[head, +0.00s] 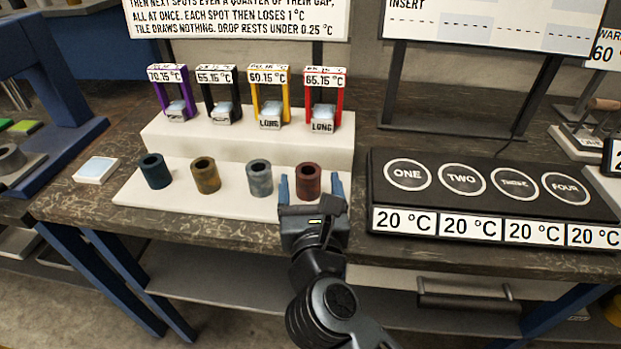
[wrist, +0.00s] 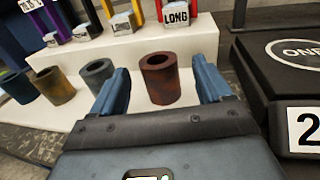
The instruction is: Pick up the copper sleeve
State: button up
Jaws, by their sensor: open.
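The copper sleeve, a reddish-brown hollow cylinder (head: 308,182), stands upright at the right end of a row of sleeves on the low front step of a white stand. It also shows in the wrist view (wrist: 159,80). My gripper (head: 311,186) is open, with its two blue fingers (wrist: 160,78) on either side of the copper sleeve in both views. Gaps show between the sleeve and each finger in the wrist view. How far the fingers reach along the sleeve is unclear.
A grey-blue sleeve (head: 259,178) stands just left of my gripper, then a brown one (head: 206,175) and a dark teal one (head: 155,170). Coloured frames with temperature labels stand on the upper step (head: 240,140) behind. A black plate with numbered circles (head: 480,165) lies to the right.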

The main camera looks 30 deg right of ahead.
aim_at(307, 165)
jog(key=shift+p+x, duration=0.45)
jog(key=shift+x, duration=2.3)
jog(key=shift+c, duration=0.4)
jog(key=shift+a+r, duration=0.1)
jog(key=c, duration=1.2)
